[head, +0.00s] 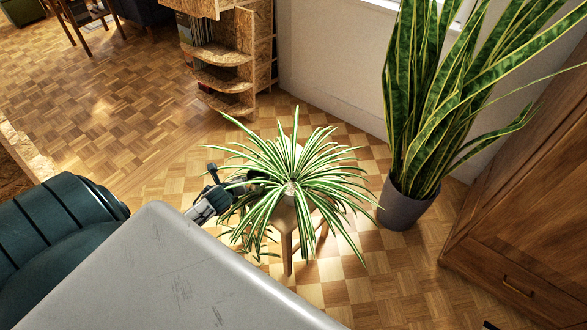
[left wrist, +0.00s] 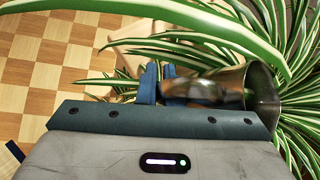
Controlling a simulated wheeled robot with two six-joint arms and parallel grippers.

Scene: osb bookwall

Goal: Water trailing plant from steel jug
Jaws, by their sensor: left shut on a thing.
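The trailing plant (head: 290,172), with long green-and-white striped leaves, stands on a small wooden stool (head: 287,250). My left gripper (head: 236,186) is at the plant's left side, partly among its leaves. In the left wrist view its blue fingers (left wrist: 158,82) are shut on the steel jug (left wrist: 205,86). The jug is shiny and tilted far over, with its wide end toward the plant's centre (left wrist: 292,100). Leaves cross in front of it. In the head view the jug is mostly hidden by leaves. I cannot see any water. My right gripper is not in view.
A tall snake plant in a dark grey pot (head: 404,205) stands right of the stool. A wooden cabinet (head: 525,225) is at the right, and a curved OSB shelf (head: 222,75) at the back. A dark green rounded thing (head: 55,235) fills the left front. Parquet floor lies open at left.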

